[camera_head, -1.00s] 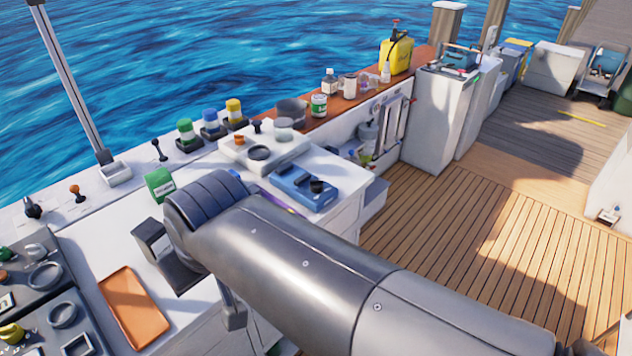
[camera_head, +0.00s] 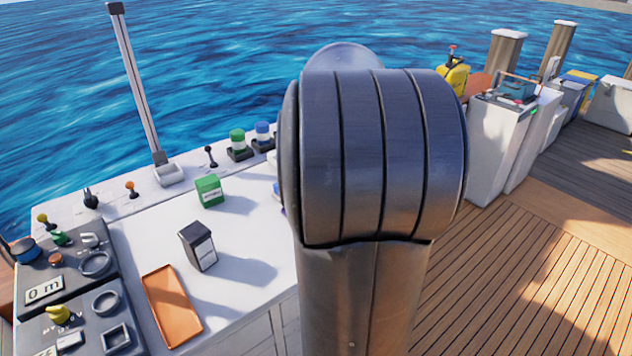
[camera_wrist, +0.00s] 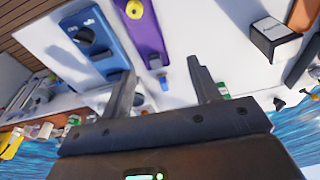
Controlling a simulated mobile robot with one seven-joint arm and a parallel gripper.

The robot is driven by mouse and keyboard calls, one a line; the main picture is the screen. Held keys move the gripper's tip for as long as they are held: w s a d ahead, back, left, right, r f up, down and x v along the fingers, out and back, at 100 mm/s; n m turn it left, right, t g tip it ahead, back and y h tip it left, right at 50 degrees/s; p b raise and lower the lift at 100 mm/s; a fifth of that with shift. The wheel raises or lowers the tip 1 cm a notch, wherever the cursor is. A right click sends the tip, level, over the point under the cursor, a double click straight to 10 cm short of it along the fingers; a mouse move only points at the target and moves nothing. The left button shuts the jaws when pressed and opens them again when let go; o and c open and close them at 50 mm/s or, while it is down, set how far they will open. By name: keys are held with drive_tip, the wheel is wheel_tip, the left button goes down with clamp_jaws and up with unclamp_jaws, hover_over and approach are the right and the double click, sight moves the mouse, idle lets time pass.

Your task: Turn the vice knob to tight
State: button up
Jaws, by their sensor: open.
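In the wrist view, a blue unit (camera_wrist: 100,42) with a dark round knob (camera_wrist: 84,37) and small white markings lies on the white counter at the upper left. Beside it is a purple unit (camera_wrist: 143,35) with a yellow knob (camera_wrist: 135,9). I cannot tell for sure which knob is the vice's, or its setting. My gripper (camera_wrist: 161,70) is open and empty; its fingers are apart from both knobs. In the head view my raised arm hides the blue and purple units, and the gripper does not show.
On the counter in the head view stand a green box (camera_head: 208,190), a dark box (camera_head: 198,246) and an orange tray (camera_head: 172,305). Dark control panels (camera_head: 70,275) fill the left end. A post (camera_head: 140,85) rises at the back. Wooden deck (camera_head: 530,250) is clear at right.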

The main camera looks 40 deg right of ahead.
drive_tip(key=d+f+g, duration=0.1)
drive_tip(key=d+f, duration=0.2)
drive_tip(key=d, duration=0.5)
drive_tip(key=d+f+g, duration=0.1)
drive_tip(key=d+f, duration=0.2)
drive_tip(key=d, duration=0.5)
drive_tip(key=f, duration=1.1)
drive_tip(key=shift+d, duration=0.25)
drive_tip(key=c, duration=1)
